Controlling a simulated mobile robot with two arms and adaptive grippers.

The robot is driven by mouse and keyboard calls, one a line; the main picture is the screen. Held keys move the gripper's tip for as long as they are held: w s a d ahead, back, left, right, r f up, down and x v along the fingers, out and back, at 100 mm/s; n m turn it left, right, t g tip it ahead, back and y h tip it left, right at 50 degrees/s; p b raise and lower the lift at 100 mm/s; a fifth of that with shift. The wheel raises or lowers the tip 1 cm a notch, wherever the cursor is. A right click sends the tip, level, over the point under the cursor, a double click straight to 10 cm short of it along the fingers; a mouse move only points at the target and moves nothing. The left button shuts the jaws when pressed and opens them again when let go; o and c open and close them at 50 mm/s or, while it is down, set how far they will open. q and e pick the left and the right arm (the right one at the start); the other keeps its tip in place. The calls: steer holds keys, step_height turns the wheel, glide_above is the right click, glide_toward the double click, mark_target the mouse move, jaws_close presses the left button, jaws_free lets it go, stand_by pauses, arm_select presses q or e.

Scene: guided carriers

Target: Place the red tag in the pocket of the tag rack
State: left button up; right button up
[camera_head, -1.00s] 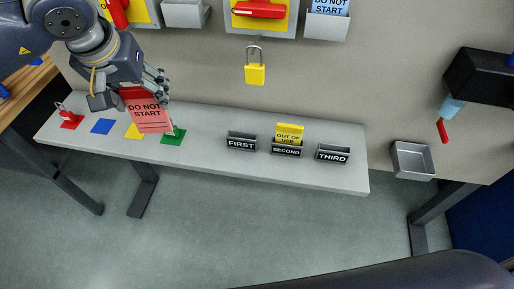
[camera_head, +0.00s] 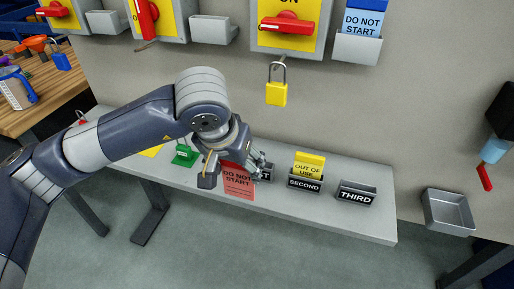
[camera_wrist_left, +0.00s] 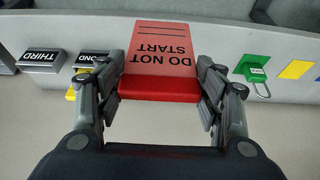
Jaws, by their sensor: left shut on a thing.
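The red tag (camera_head: 239,183), marked DO NOT START, is held by my left gripper (camera_head: 250,165) above the grey shelf. The tag also shows in the left wrist view (camera_wrist_left: 162,45), with its thick red end between the fingers of the left gripper (camera_wrist_left: 160,85). Small dark holders stand on the shelf: the SECOND holder (camera_head: 305,184), with a yellow OUT OF USE tag (camera_head: 309,162) in it, and the empty-looking THIRD holder (camera_head: 356,195). The FIRST holder (camera_head: 267,174) is mostly hidden behind the gripper and tag. My right gripper is out of view.
A green mat (camera_head: 185,157) with a green padlock lies left of the tag. A wall holder (camera_head: 358,48) carries a blue DO NOT START tag; a grey wall pocket (camera_head: 213,32) looks empty. A yellow padlock (camera_head: 277,93) hangs on the wall. A grey tray (camera_head: 447,212) is right.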

arm_select(q)
steer(key=w+d+p, duration=0.3)
steer(key=w+d, duration=0.1)
steer(key=w, duration=0.8)
step_height(320, 180, down, 7)
steer(key=p, duration=0.3)
steer(key=shift+w, duration=0.4)
